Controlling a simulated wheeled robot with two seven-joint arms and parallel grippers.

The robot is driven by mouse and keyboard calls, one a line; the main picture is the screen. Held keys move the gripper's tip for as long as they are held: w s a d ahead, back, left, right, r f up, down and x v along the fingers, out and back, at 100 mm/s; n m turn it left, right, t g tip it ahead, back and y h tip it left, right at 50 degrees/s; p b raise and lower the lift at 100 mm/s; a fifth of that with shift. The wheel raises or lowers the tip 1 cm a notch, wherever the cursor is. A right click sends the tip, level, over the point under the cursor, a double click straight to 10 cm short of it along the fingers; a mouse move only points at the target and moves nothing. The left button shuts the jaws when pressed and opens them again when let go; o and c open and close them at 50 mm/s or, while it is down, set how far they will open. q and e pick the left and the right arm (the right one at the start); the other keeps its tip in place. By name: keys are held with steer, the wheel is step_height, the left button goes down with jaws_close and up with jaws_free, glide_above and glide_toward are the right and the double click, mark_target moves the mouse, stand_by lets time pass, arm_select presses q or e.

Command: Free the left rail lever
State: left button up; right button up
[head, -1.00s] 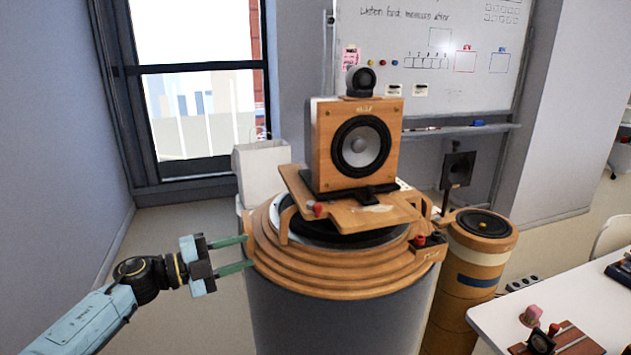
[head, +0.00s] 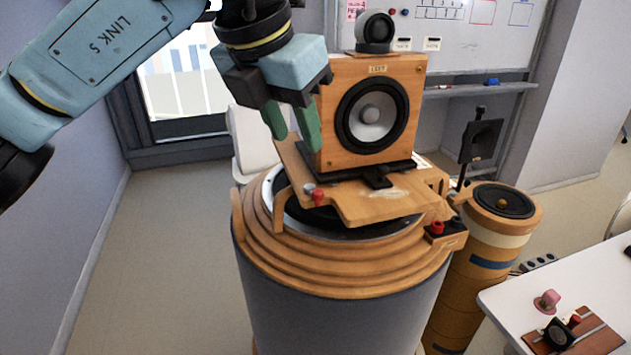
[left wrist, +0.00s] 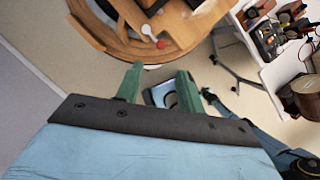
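The left rail lever appears to be the small grey lever with a red knob (head: 318,196) at the left front edge of the wooden plate (head: 370,207) under the speaker (head: 372,112). In the left wrist view a pale lever (left wrist: 149,31) with a red knob (left wrist: 161,44) lies beyond my fingertips. My left gripper (head: 296,138) is open and empty, its green fingers apart and pointing down, above and left of the lever. Its fingers (left wrist: 159,72) also show in the left wrist view. My right arm seems to show at lower right there; its fingers are unclear.
The plate sits over a round stepped wooden stand (head: 330,272) on a grey drum. A red knob (head: 437,227) stands at the stand's right. A narrower wooden column (head: 480,240) and a white table (head: 530,300) are on the right. The floor at left is clear.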

mark_target(317, 191)
arm_select(q)
steer(key=x, duration=1.2)
steer(key=shift+s+p, duration=0.15)
steer(key=shift+p, duration=0.15)
jaws_close()
